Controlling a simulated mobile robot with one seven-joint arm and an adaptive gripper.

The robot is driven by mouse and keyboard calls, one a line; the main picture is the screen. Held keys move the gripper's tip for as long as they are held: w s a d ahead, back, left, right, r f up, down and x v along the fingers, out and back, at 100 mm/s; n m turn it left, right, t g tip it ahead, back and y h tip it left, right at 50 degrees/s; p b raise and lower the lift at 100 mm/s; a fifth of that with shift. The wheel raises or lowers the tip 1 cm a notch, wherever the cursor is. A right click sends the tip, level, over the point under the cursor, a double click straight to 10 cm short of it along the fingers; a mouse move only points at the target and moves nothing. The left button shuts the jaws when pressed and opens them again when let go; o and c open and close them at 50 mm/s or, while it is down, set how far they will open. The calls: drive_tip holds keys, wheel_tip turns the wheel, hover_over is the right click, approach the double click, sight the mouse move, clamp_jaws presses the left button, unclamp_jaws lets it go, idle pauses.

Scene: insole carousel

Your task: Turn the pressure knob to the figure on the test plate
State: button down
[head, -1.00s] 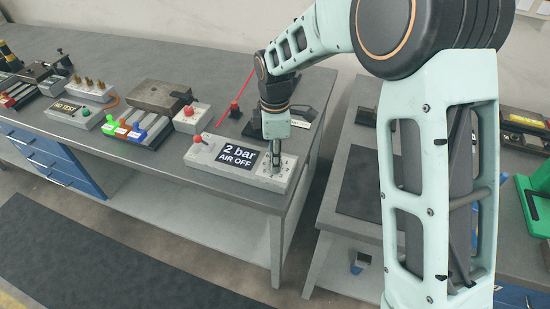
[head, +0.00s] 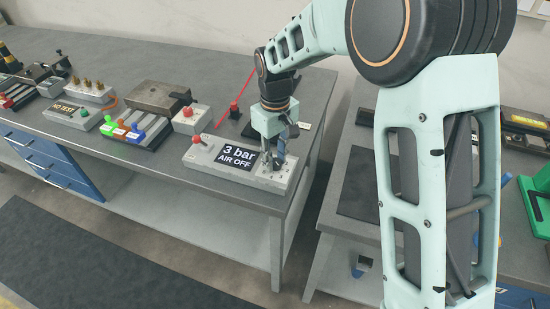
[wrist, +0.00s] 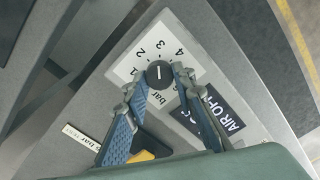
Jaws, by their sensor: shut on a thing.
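The box's display (head: 238,158) reads "3 bar AIR OFF". A small white plate with "bar" lettering (wrist: 82,137), likely the test plate, lies partly behind a finger in the wrist view; its figure cannot be read.
A red-buttoned box (head: 191,120) and a tray with coloured blocks (head: 136,133) lie further left. The bench (head: 240,193) ends just right of the box, with a gap before another bench.

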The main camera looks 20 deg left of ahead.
sight(276, 161)
drive_tip(key=m, duration=0.4)
drive_tip(key=shift+m, duration=0.3)
drive_tip(key=m, duration=0.4)
drive_tip(key=shift+w+m, duration=0.1)
drive_tip(key=shift+m, duration=0.2)
drive_tip(key=m, duration=0.4)
drive_tip(key=shift+d+m, duration=0.1)
drive_tip(key=shift+m, duration=0.2)
drive_tip(key=m, duration=0.4)
drive_tip(key=shift+m, duration=0.3)
drive_tip(key=c, duration=1.6)
unclamp_jaws()
wheel_tip(276, 161, up, 12)
